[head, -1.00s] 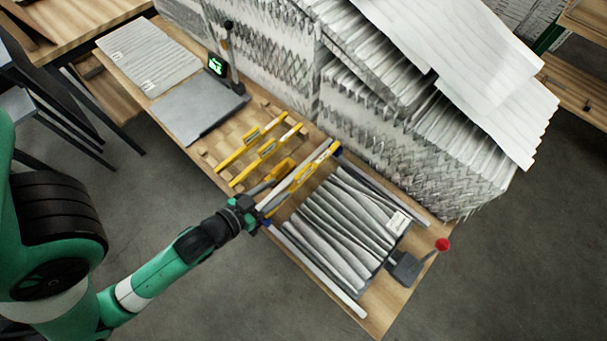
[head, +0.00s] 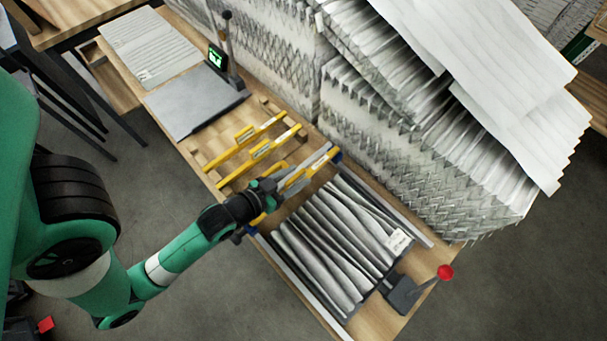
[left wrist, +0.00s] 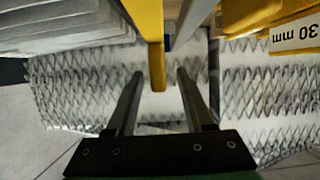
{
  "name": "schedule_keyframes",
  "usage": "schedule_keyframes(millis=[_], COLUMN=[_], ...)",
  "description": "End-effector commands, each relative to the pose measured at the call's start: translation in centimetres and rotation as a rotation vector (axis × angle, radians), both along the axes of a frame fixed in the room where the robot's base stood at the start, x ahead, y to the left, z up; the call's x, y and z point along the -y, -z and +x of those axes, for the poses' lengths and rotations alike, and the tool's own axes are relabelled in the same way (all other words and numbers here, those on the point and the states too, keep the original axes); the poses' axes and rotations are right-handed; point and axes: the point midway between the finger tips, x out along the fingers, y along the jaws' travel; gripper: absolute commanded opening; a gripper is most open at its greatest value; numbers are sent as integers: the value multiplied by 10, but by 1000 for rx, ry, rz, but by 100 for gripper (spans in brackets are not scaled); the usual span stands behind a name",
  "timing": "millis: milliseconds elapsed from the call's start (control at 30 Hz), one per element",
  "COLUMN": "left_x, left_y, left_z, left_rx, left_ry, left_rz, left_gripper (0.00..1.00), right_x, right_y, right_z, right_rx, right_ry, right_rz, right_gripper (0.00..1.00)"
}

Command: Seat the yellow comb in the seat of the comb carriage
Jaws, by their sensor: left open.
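The comb carriage (head: 324,157) is a pale crossbar with blue ends, lying across the rails at the head of the pleated filter pack. A yellow comb (head: 297,181) lies along it, partly hidden by my wrist; I cannot tell if it is fully seated. My left gripper (head: 286,182) is over the carriage. In the left wrist view its two fingers (left wrist: 159,75) are apart, with the end of a yellow bar (left wrist: 156,45) between or just beyond them and a grey bar (left wrist: 192,18) beside it. My right gripper is not in view.
Two more yellow combs (head: 245,140) lie on wooden rests to the left. A yellow part marked 30 mm (left wrist: 295,33) shows in the wrist view. A grey plate (head: 195,100) and tall filter stacks (head: 410,135) border the bench. A red-knobbed lever (head: 445,272) stands front right.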

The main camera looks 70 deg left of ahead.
Motion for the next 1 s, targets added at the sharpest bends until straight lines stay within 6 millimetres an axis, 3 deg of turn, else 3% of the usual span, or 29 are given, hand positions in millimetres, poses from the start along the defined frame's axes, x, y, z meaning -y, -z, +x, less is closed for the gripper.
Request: schedule_keyframes(millis=[267,500,567,1000], left_x=[-1,-1,-1,-1], left_y=[2,2,2,3], left_z=[2,2,2,2], left_rx=[0,0,0,-1], left_ry=[-1,-1,-1,-1], left_rz=[0,0,0,-1], left_gripper=[51,8,0,0], right_x=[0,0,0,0], right_y=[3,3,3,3], right_z=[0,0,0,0], right_rx=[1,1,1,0], right_ry=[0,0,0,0], right_rz=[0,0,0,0], right_gripper=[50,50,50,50])
